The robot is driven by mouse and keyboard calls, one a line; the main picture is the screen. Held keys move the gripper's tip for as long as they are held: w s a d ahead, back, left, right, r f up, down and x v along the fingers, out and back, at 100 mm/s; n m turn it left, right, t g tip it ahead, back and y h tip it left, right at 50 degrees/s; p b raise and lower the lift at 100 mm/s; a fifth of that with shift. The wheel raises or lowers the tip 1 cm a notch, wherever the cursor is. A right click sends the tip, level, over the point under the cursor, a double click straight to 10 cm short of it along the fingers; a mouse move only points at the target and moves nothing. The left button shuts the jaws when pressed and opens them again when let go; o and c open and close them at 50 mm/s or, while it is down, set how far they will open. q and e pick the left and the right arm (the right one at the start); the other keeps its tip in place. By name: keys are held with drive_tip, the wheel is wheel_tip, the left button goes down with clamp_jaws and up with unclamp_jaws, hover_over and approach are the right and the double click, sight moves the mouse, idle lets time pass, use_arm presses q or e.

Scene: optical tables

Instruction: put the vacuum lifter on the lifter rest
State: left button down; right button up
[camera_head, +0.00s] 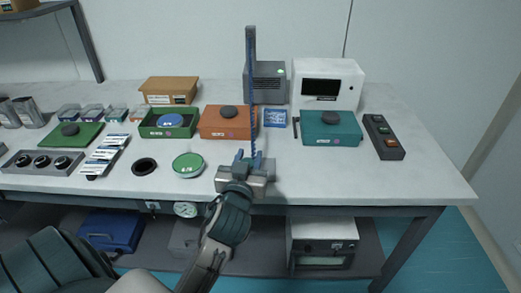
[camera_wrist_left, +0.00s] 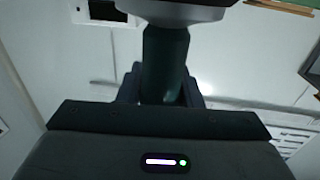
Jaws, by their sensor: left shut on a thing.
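My left gripper (camera_head: 248,162) is in the head view at the front middle of the table. It is shut on the vacuum lifter. In the left wrist view the lifter (camera_wrist_left: 165,65) shows as a dark green upright grip between the fingers, with a wide grey round part at the top edge. In the head view the gripper mostly hides the lifter; a blue coiled hose (camera_head: 253,125) runs from there up to a grey post (camera_head: 250,40). I cannot make out the lifter rest for certain. My right gripper is not in view.
Behind the gripper stand an orange box (camera_head: 218,123) and a teal box (camera_head: 345,130) with dark knobs. A green disc (camera_head: 188,165) and black ring (camera_head: 144,166) lie to the left. A button box (camera_head: 383,138) stands at right. The front right tabletop (camera_head: 370,182) is clear.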

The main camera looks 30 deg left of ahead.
use_arm(q)
drive_tip(key=w+a+f, duration=0.1)
drive_tip(key=w, duration=0.2)
drive_tip(key=w+a+f+p, duration=0.1)
drive_tip(key=w+f, duration=0.1)
drive_tip(key=w, duration=0.1)
drive_tip(key=w+a+f+p, duration=0.1)
drive_tip(key=w, duration=0.2)
drive_tip(key=shift+w+f, duration=0.2)
drive_tip(key=shift+f, duration=0.1)
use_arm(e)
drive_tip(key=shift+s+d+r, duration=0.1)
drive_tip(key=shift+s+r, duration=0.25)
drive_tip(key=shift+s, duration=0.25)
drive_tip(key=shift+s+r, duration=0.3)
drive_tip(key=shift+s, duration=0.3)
use_arm(q)
drive_tip(key=shift+f, duration=0.1)
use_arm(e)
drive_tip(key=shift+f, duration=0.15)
use_arm(q)
drive_tip(key=c, duration=1)
unclamp_jaws()
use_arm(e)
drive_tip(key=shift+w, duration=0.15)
